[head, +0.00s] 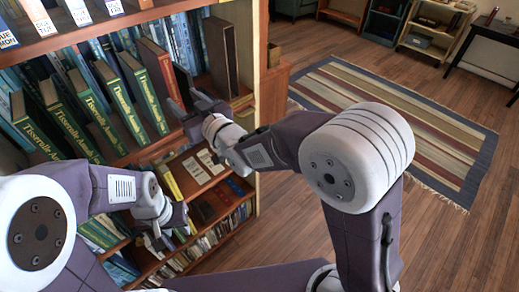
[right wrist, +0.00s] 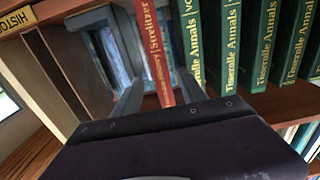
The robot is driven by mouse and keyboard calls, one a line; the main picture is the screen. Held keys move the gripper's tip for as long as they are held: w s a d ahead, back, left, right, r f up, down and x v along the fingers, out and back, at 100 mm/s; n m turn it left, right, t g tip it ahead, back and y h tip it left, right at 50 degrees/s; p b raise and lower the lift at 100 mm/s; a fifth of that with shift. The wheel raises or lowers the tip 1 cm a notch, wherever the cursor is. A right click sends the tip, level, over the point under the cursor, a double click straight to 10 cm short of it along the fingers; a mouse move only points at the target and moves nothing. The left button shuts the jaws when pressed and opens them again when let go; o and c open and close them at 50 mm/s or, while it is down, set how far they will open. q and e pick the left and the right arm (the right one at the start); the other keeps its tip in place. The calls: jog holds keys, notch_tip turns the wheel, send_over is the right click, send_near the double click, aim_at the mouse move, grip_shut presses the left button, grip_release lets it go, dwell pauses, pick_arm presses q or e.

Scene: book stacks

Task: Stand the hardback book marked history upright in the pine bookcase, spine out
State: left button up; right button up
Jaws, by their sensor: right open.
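A red hardback (head: 160,72) stands in the pine bookcase (head: 262,60) at the right end of a row of green volumes; its gilt lettering starts "Strelitzer" in the right wrist view (right wrist: 154,52). I cannot read "history" on any book. A shelf-edge label starting "HISTO" (right wrist: 15,20) shows at the upper left of that view. My right gripper (head: 188,112) is open at the shelf, with the red spine between its fingers in the wrist view (right wrist: 160,95). My left gripper (head: 168,222) is lower, before a lower shelf; its jaws are unclear.
Green volumes (head: 90,98) fill the shelf to the left of the red book. A tall brown panel or book (head: 222,58) stands to its right, with a gap between. Lower shelves hold more books (head: 215,225). A striped rug (head: 400,110) lies on open floor at right.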

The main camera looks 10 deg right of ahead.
jog(key=s+d+f+m+g+h, duration=0.3)
jog(key=s+d+f+g+h, duration=0.1)
jog(key=d+f, duration=0.65)
jog(key=s+d+f+m+g+h, duration=0.2)
jog(key=s+d+f+g+h, duration=0.25)
jog(key=d+f, duration=0.65)
jog(key=s+d+f+m+g, duration=0.1)
jog(key=s+d+g, duration=0.1)
jog(key=s, duration=0.5)
jog(key=s+d+f+m+g+h, duration=0.1)
jog(key=s+d+f+g, duration=0.1)
jog(key=s+d, duration=0.3)
jog(key=shift+s+f+g, duration=0.15)
jog(key=shift+s+g, duration=0.5)
jog(key=shift+s, duration=0.4)
